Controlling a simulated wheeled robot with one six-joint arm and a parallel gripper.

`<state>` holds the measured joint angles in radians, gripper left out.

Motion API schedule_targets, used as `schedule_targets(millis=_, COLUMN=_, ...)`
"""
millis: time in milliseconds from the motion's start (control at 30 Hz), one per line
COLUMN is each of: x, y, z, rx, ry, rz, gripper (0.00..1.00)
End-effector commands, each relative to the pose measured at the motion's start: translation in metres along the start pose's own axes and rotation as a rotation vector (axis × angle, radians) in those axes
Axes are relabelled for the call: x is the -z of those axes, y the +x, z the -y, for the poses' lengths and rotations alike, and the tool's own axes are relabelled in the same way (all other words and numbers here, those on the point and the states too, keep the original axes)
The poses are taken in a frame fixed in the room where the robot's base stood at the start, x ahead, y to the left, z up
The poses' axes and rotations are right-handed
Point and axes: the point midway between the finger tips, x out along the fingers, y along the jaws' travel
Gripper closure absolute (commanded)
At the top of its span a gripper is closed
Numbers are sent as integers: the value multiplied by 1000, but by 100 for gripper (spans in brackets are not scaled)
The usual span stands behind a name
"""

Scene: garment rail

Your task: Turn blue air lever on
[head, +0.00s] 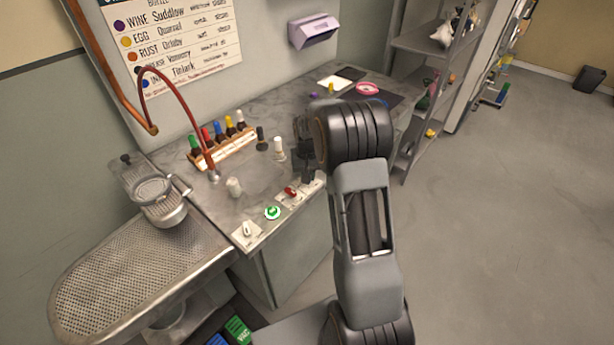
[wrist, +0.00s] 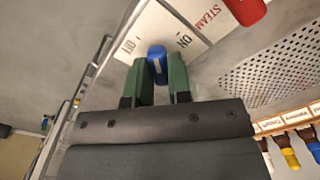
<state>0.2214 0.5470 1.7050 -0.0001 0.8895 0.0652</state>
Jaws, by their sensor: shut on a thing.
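The blue air lever (wrist: 156,55) sits between the two green fingertips of my gripper (wrist: 157,82) in the wrist view. The fingers are shut on it from both sides. Its white plate (wrist: 160,25) carries an ON mark to the right of the lever and another, partly readable mark to the left. The lever's lower part is hidden by the gripper. In the head view my gripper (head: 308,168) is down at the counter's front edge, and the blue lever is hidden behind it.
A red lever (head: 291,192) marked STEAM stands beside it; it also shows in the wrist view (wrist: 245,8). A green button (head: 272,212) and a white switch (head: 247,229) follow along the counter edge. A bottle rack (head: 228,148) stands behind. A shelf (head: 425,85) is at the right.

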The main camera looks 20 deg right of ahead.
Motion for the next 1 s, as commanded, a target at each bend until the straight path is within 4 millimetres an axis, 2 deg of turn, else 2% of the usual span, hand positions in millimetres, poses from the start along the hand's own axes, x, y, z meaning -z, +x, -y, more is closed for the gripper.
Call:
schedule_targets(millis=600, x=0, y=0, z=0, rx=0, ry=566, rz=0, gripper=100)
schedule_targets(millis=1000, x=0, y=0, z=0, rx=0, ry=801, rz=0, gripper=100)
